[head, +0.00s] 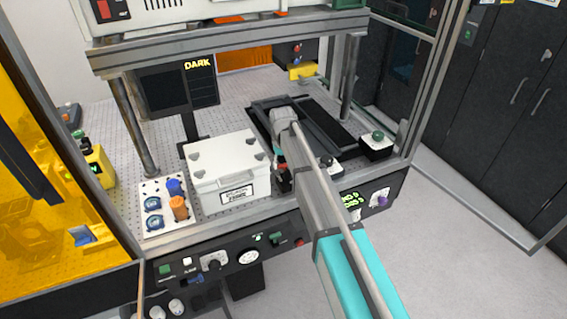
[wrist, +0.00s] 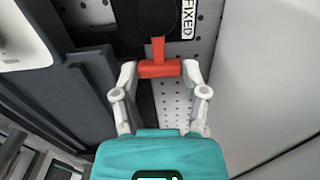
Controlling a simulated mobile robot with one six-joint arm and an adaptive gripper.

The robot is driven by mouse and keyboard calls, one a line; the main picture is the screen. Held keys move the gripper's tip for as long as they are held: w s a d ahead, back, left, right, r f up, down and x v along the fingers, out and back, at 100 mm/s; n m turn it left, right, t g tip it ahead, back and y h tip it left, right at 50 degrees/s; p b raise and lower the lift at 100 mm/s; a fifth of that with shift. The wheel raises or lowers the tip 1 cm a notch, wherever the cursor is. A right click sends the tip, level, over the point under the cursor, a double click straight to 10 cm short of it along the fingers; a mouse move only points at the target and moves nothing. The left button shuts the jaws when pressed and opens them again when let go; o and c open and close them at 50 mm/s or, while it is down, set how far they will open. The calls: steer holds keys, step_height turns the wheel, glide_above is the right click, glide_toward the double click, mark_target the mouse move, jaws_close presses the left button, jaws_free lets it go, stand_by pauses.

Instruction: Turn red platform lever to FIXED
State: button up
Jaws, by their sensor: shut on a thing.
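The red platform lever (wrist: 158,48) shows at the top middle of the wrist view, a T shape with its stem running up to a round black hub (wrist: 157,14). A white FIXED label (wrist: 188,18) lies just right of the hub. The lever's crossbar points toward me, below the hub and the label. My gripper (wrist: 160,69) has one pale finger at each end of the crossbar and is shut on it. In the head view my gripper (head: 283,179) is right of the white box, and my arm hides much of the lever area.
The white box (head: 228,168) stands close left of my gripper. A dark framed platform (head: 330,125) lies behind it. A knob with a green top (head: 377,136) is to the right. A control panel (head: 225,260) runs along the front, and posts (head: 134,125) hold an upper shelf.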

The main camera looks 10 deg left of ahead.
steer(key=o, duration=1.2)
steer(key=shift+c, duration=0.2)
steer(key=shift+w+d+m, duration=0.1)
steer(key=shift+d+m, duration=0.05)
steer(key=shift+m, duration=0.15)
